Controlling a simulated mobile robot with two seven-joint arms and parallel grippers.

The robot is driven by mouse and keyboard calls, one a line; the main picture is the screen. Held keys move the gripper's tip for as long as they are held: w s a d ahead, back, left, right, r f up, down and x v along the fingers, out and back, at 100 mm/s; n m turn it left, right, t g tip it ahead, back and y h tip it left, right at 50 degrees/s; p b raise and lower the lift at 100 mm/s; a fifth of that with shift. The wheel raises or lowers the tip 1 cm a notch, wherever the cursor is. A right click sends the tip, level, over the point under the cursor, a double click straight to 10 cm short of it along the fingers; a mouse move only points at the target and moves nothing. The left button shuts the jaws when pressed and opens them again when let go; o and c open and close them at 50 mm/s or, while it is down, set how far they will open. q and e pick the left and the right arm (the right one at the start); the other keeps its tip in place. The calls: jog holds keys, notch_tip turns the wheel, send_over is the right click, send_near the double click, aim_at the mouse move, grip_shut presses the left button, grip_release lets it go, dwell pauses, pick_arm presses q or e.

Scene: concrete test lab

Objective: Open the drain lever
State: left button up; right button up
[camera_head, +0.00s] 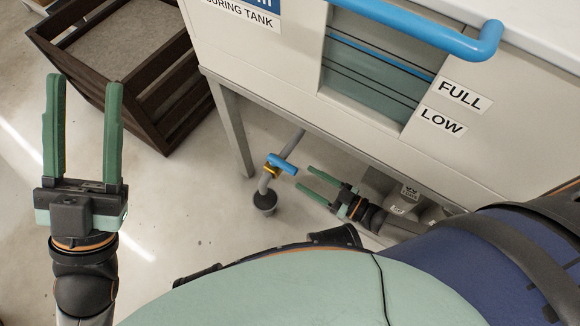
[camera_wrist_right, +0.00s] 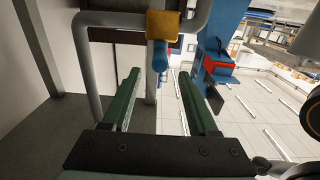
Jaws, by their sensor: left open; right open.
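The drain lever (camera_head: 283,163) is a short blue handle on a brass-yellow valve (camera_head: 271,171) in a grey pipe under the tank. In the right wrist view the blue lever (camera_wrist_right: 160,56) hangs below the yellow valve body (camera_wrist_right: 162,24), ahead of the fingertips and in line with the gap between them. My right gripper (camera_head: 304,178) is open and empty, its green fingers pointing at the lever from the right with a small gap left. My left gripper (camera_head: 85,85) is open and empty, raised at the far left, well away from the valve.
The white curing tank (camera_head: 270,75) stands above the valve on a grey metal frame (camera_head: 232,125), with a blue rail (camera_head: 420,35) on its front. A dark wooden crate (camera_head: 165,110) is at the upper left. A black drain cup (camera_head: 265,201) sits below the pipe. The floor between is clear.

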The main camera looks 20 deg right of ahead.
aim_at(296, 172)
jog(key=b+x, duration=0.1)
jog(key=x, duration=0.5)
jog(key=shift+w+a, duration=0.25)
jog(key=shift+w, duration=0.1)
grip_shut()
dwell(1.1)
